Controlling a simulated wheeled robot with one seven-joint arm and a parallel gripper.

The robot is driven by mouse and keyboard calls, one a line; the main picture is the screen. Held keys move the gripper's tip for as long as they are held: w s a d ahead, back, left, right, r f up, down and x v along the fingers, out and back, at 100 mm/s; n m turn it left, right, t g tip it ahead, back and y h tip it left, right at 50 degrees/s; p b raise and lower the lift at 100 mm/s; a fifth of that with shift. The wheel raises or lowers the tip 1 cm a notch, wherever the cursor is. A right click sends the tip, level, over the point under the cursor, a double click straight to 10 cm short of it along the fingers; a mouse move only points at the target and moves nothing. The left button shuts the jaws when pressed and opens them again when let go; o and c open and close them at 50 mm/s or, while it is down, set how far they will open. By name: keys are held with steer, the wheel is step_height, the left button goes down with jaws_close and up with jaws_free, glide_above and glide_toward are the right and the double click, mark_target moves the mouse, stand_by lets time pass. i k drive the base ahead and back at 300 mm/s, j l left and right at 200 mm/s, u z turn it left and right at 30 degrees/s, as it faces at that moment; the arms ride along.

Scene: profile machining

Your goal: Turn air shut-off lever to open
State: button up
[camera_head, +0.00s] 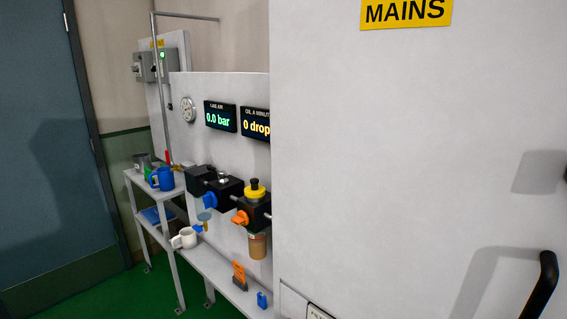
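A grey air pipe (163,90) runs down the panel at the left, and a small red part (167,156) shows near its lower end. This may be the shut-off lever, but it is too small to tell its position. Further right, a row of black air units carries a blue knob or lever (210,200) and an orange one (240,217). The line air display (220,117) reads 0.0 bar. My gripper is not in view.
A large white cabinet with a yellow MAINS sign (405,12) fills the right side and hides part of the panel. A black handle (543,285) juts out at lower right. Green floor (150,300) is open at lower left.

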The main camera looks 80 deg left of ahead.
mark_target(171, 169)
steer(key=u, duration=1.4)
steer(key=i+j+u, duration=0.1)
steer(key=j+u, duration=0.3)
steer(key=i+j+u, duration=0.15)
steer(key=u, duration=0.25)
steer(key=i+j+u, duration=0.2)
steer(key=u, duration=0.25)
steer(key=i+j, duration=0.55)
steer(key=i, duration=0.05)
